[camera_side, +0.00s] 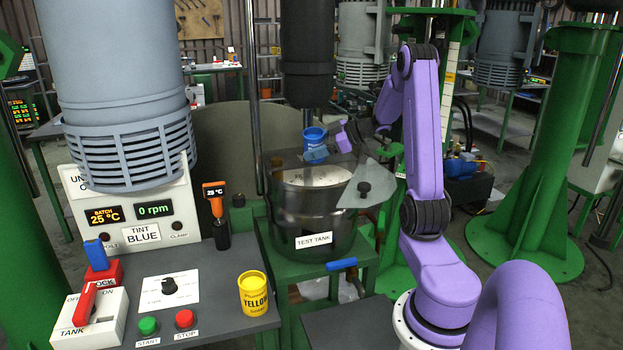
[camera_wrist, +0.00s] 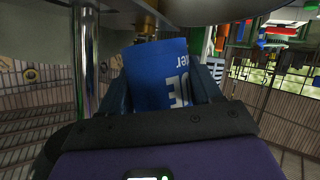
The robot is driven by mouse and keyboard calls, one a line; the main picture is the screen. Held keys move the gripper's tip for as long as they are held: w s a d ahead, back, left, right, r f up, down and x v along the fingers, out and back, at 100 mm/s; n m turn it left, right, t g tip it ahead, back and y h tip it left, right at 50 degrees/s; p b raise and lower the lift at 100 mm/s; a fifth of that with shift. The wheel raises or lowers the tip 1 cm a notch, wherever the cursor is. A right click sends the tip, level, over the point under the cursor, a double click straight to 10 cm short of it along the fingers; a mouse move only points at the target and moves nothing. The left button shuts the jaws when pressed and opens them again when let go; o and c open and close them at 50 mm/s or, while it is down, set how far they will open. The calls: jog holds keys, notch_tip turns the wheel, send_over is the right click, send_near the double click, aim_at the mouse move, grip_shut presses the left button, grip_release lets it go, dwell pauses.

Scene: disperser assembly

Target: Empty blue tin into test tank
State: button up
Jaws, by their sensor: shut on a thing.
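The blue tin (camera_side: 314,136) is held above the test tank (camera_side: 318,219) in the side view. My gripper (camera_side: 318,153) is shut on it. The tin's blue label with white letters fills the middle of the wrist view (camera_wrist: 160,75), between my fingers. In the side view the tin looks close to upright or slightly tilted; I cannot tell exactly. The tank is a round metal vessel with a pale surface inside. A grey lid piece with a black knob (camera_side: 364,188) sits at the tank's right side, and the opening shows beside it. The tin's contents are not clearly visible.
A dark vertical cylinder with a shaft (camera_side: 307,60) hangs just above the tank, close behind the tin. A yellow tin (camera_side: 254,294) stands on the grey bench at front. A control panel (camera_side: 138,218) reads BATCH 25 °C, 0 rpm and TINT BLUE. A metal post (camera_side: 250,90) stands left of the tank.

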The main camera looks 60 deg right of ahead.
jog(key=shift+d+f, duration=0.1)
jog(key=shift+f, duration=0.05)
jog(key=shift+r+n+t+h, duration=0.35)
jog(key=shift+n+h, duration=0.25)
jog(key=shift+n, duration=0.2)
dwell(0.6)
jog(key=shift+w+d+f+n+t+h, duration=0.15)
jog(key=shift+f+n+h, duration=0.25)
jog(key=shift+n, duration=0.2)
jog(key=shift+s+d+f+n+t+h, duration=0.1)
jog(key=shift+f+n+h, duration=0.25)
jog(key=shift+n, duration=0.25)
dwell(2.9)
jog(key=shift+r+n+h, duration=0.4)
jog(key=shift+n+h, duration=0.05)
jog(key=shift+n, duration=0.05)
dwell(1.8)
